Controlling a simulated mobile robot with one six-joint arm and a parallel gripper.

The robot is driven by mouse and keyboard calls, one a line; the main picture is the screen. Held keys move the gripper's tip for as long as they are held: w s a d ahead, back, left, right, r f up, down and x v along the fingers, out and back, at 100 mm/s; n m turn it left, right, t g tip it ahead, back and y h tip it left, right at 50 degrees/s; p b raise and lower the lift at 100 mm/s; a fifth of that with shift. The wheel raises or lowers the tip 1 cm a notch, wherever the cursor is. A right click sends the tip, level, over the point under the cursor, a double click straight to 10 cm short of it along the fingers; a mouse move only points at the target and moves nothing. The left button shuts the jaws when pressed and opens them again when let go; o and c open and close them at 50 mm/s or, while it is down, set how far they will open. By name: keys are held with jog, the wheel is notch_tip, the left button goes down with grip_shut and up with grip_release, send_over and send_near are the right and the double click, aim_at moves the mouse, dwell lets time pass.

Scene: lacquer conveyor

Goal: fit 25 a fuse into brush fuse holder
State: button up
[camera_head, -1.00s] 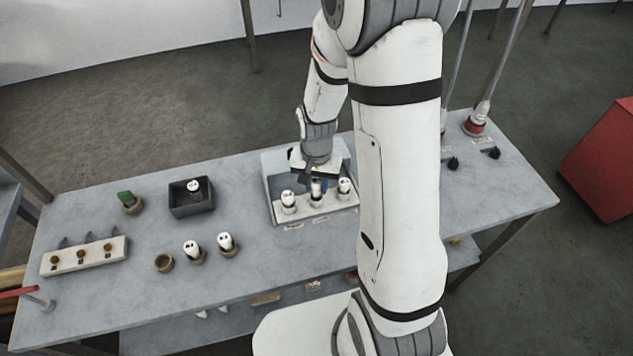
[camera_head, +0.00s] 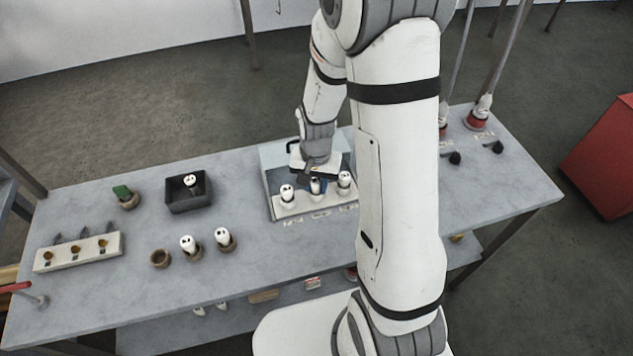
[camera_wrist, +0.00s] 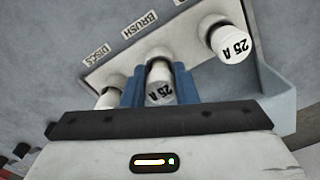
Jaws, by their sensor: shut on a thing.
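My gripper (camera_wrist: 160,92) is shut on a white 25 A fuse (camera_wrist: 159,75), with blue fingers on both sides of it. The fuse stands upright at the middle holder of a white strip, in line with the BRUSH label (camera_wrist: 140,22). Its lower end is hidden, so I cannot tell how deep it sits. In the head view the held fuse (camera_head: 316,186) is between two other white fuses. The right one (camera_wrist: 230,44) also reads 25 A. The left one (camera_wrist: 110,96) is partly hidden by a finger, near the DISCS label (camera_wrist: 97,55).
The strip stands in a grey open box (camera_head: 268,178). To its left are a dark bin (camera_head: 190,204) with a fuse, two fuses in round cups (camera_head: 188,246), an empty cup (camera_head: 160,259), a cup with a green item (camera_head: 124,196) and a white block (camera_head: 80,254).

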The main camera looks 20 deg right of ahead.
jog(key=shift+f, duration=0.3)
jog(key=o, duration=1.1)
jog(key=shift+c, duration=0.2)
jog(key=shift+r, duration=0.1)
jog(key=shift+r+b, duration=0.4)
jog(key=shift+r, duration=3.45)
jog(key=shift+r, duration=0.1)
jog(key=s+d+r+n+t, duration=0.1)
jog(key=s+r+n+t, duration=0.2)
jog(key=s+r, duration=1.1)
jog(key=shift+n, duration=1.1)
